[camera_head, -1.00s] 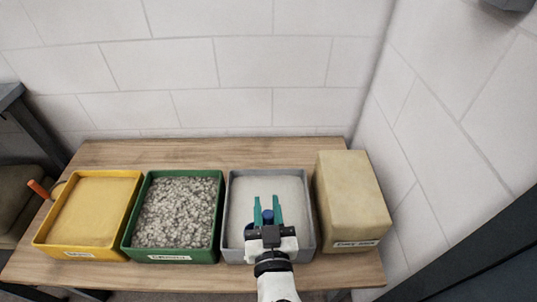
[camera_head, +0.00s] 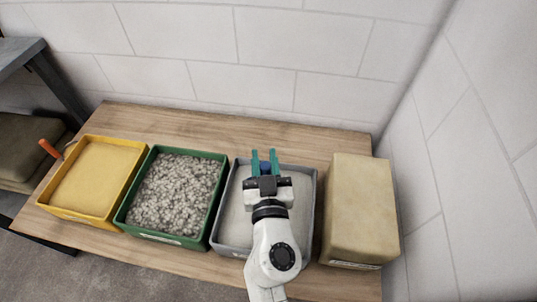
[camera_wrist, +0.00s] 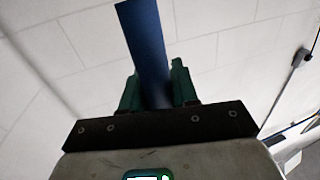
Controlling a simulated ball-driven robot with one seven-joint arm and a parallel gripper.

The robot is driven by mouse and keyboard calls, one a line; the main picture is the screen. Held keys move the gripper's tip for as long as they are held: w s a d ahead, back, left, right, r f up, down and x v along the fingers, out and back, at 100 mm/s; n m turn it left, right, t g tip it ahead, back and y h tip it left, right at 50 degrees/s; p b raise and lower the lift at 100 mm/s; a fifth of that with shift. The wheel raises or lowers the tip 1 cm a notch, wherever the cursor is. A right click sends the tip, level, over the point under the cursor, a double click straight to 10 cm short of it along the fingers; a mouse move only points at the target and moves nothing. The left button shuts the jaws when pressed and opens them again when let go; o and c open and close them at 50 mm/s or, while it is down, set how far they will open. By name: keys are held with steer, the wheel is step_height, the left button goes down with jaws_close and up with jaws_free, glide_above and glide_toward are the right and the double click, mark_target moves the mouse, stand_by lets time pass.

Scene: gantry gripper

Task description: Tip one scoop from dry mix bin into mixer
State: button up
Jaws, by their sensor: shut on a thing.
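My gripper (camera_head: 264,160) is shut on a blue bar, the scoop handle (camera_wrist: 144,40), which stands up between the green fingers in the wrist view. The scoop's bowl and any load in it are hidden. In the head view my gripper is over the far part of a grey bin (camera_head: 314,195) of pale powder. Its height above the powder is hard to tell. A green bin (camera_head: 165,238) of grey gravel and a yellow bin (camera_head: 75,215) of sand stand to the left. I cannot read which is dry mix. No mixer is in view.
A tan block-shaped bag (camera_head: 360,210) stands close to the right of the grey bin. The bins sit on a wooden table (camera_head: 180,120) against a white block wall (camera_head: 270,60), with another wall at right. An orange handle (camera_head: 49,148) shows at left.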

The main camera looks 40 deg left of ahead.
steer(key=shift+f+b, duration=5.9)
steer(key=shift+f, duration=0.75)
steer(key=shift+w+d, duration=1.85)
steer(key=shift+d, duration=1.05)
step_height(320, 180, up, 16)
steer(key=s+a+p, duration=0.1)
steer(key=a+p, duration=0.1)
steer(key=p, duration=1.4)
steer(key=shift+s+a, duration=0.35)
steer(key=shift+a, duration=0.05)
